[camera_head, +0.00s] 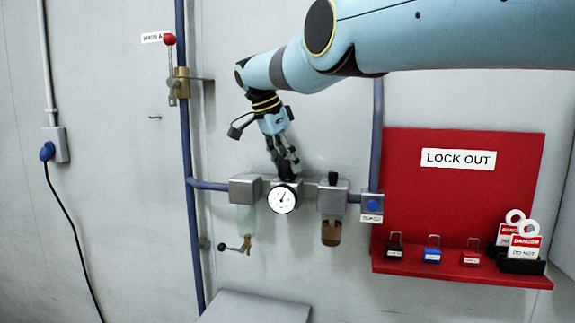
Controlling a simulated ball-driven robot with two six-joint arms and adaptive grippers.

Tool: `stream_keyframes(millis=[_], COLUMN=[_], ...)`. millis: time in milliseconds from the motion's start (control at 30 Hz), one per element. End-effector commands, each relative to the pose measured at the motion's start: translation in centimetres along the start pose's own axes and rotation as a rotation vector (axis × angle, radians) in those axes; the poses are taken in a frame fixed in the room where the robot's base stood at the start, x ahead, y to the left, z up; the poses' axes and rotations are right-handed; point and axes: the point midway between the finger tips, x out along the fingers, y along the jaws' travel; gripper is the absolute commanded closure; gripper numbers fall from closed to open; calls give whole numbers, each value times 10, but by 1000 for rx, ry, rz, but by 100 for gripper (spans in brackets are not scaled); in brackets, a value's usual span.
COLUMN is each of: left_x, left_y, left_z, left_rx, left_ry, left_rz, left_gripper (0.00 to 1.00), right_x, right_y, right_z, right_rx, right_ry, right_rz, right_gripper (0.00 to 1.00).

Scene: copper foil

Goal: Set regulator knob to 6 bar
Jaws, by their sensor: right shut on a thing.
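The regulator is the middle block of a grey unit on the wall, with a round white gauge (283,198) on its front. A dark needle shows on the gauge, but its numbers are too small to read. My right gripper (288,176) reaches down from above and is shut on the regulator knob, on top of the block. The fingers hide most of the knob. My left gripper is not in view.
A filter block (245,188) with a clear bowl is left of the gauge; a lubricator block (333,198) with an amber bowl is right. A blue pipe (188,130) carries a red-knobbed lever valve (170,40). A red lockout board (460,200) holds several padlocks and danger tags at right.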

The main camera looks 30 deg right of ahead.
Motion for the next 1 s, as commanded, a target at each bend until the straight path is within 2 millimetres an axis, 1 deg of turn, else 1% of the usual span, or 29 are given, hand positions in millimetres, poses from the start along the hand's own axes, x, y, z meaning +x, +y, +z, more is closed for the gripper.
stream_keyframes(millis=[400, 433, 600, 1000], left_x=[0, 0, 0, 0], left_y=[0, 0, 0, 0], left_z=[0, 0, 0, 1], left_rx=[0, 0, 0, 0], left_ry=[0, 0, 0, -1], left_rz=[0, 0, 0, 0], left_gripper=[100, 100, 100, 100], right_x=[-2, -2, -1, 0], right_y=[0, 0, 0, 1], right_z=[0, 0, 0, 0], right_rx=[4, 4, 3, 2], right_ry=[0, 0, 0, 0], right_rz=[-2, -1, 0, 2], right_gripper=[88, 53, 32, 32])
